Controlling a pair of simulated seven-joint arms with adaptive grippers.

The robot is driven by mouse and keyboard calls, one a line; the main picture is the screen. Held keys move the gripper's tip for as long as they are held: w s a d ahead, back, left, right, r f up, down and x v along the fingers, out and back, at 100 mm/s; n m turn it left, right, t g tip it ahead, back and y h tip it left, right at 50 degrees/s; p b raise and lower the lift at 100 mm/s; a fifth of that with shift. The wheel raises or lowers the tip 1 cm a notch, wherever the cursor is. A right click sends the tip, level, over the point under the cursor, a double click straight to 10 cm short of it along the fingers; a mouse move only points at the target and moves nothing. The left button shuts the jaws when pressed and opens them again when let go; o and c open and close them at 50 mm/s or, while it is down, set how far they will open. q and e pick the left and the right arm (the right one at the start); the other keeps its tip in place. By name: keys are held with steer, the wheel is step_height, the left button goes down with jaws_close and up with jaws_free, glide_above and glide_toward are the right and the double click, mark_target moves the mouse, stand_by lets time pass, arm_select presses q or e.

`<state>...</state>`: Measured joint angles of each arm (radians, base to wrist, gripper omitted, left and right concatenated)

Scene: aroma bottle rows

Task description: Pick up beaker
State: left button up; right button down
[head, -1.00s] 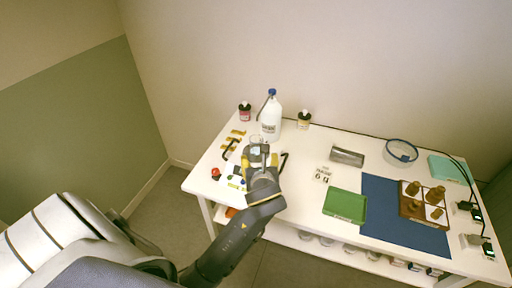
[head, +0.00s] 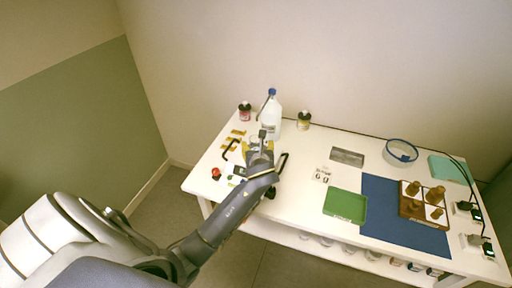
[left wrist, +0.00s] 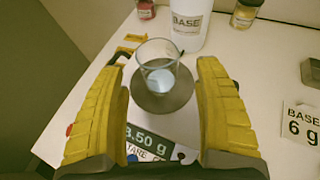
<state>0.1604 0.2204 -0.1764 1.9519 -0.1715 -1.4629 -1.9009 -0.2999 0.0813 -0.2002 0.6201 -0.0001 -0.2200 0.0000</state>
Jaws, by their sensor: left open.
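The clear glass beaker (left wrist: 158,62) stands upright on the round grey pan of a scale (left wrist: 163,100) in the left wrist view, with some pale content low inside. My left gripper (left wrist: 163,70) is open, its yellow fingers on either side of the beaker, with a visible gap on each side. In the head view my left gripper (head: 260,146) is over the scale area and hides most of the beaker. The scale's display shows grams, its first digit partly unclear. My right gripper is not in view.
A white bottle labelled BASE (left wrist: 188,22) stands just behind the beaker. Red-labelled (head: 245,111) and yellow-labelled (head: 304,119) jars stand at the back. A "BASE 6 g" card (left wrist: 304,122) is to the right. A green tray (head: 345,204) and blue mat (head: 402,215) lie farther right.

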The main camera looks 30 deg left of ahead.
mark_target(256, 145)
arm_select(q)
steer(key=shift+x, duration=2.6)
steer(key=shift+a+r, duration=0.1)
steer(key=shift+a, duration=0.05)
steer(key=shift+c, duration=0.2)
steer(key=shift+s, duration=0.1)
steer(key=c, duration=1.2)
